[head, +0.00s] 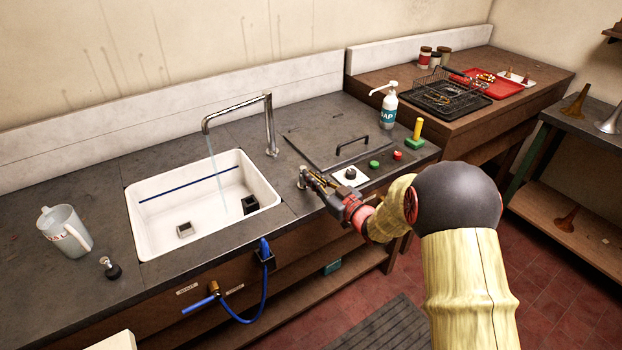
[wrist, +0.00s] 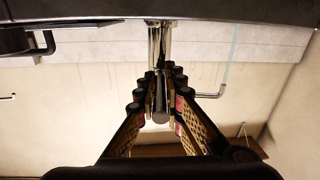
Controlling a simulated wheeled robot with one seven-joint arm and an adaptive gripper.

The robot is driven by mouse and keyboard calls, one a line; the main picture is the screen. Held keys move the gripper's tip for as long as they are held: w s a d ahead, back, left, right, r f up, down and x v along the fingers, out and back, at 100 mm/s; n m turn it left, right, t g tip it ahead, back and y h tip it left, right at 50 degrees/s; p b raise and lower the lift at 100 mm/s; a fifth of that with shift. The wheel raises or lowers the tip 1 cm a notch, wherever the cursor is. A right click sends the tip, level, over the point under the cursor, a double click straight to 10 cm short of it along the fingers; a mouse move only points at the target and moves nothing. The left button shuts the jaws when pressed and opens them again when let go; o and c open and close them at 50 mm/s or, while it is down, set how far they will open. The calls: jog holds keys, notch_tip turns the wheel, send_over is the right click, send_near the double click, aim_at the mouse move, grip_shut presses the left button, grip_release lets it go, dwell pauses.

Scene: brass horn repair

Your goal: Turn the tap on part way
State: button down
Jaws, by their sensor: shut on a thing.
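The chrome tap (head: 268,125) stands behind the sink, its spout reaching left over the white basin (head: 158,222). A thin stream of water (head: 213,160) falls from the spout. The tap's lever (head: 302,174) is a small metal piece on the counter right of the basin, partly hidden by my gripper (head: 313,182). In the wrist view, my gripper (wrist: 159,92) is shut on the lever (wrist: 160,112), a narrow bar between the two fingers. The spout and the stream also show there, right of the fingers.
A dark lid with a handle (head: 352,143), a black knob on a white plate (head: 350,175) and green and red buttons lie close to my gripper. A soap bottle (head: 388,108) stands behind. A jug (head: 64,232) stands left of the basin. A blue hose (head: 266,250) hangs at the front edge.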

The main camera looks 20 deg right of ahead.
jog(key=shift+w+r+n+y, duration=0.1)
jog(key=shift+n+y, duration=0.3)
jog(key=c, duration=1.9)
grip_release()
jog(key=shift+d, duration=0.1)
jog(key=v, duration=1.2)
jog(key=shift+r, duration=0.1)
